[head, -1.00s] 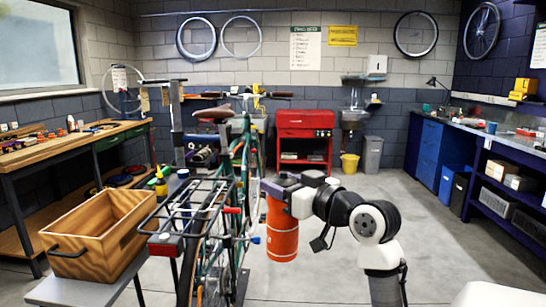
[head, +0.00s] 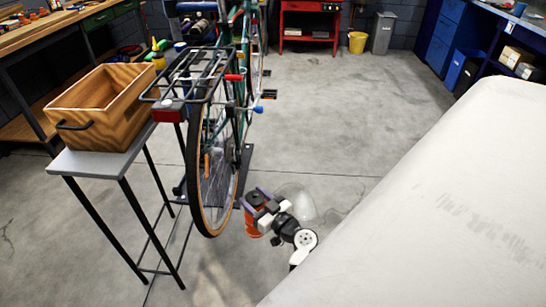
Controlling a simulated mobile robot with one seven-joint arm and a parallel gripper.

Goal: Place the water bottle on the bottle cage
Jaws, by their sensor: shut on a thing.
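The water bottle (head: 253,222) is orange with a dark top. It is low in the head view, just right of the bicycle's rear wheel (head: 212,180). My gripper (head: 256,198) is shut on the bottle near its top and holds it roughly upright. The green bicycle (head: 238,60) stands with its rear toward me, a black rack (head: 205,72) over the wheel. I cannot make out the bottle cage on its frame from here. The lower end of the bottle is partly hard to see.
A wooden crate (head: 128,128) sits on a small grey table (head: 75,163) left of the wheel. The grey floor (head: 345,130) right of the bicycle is clear. A red cabinet (head: 308,22), a yellow bucket (head: 357,42) and a blue bench (head: 427,45) stand farther back.

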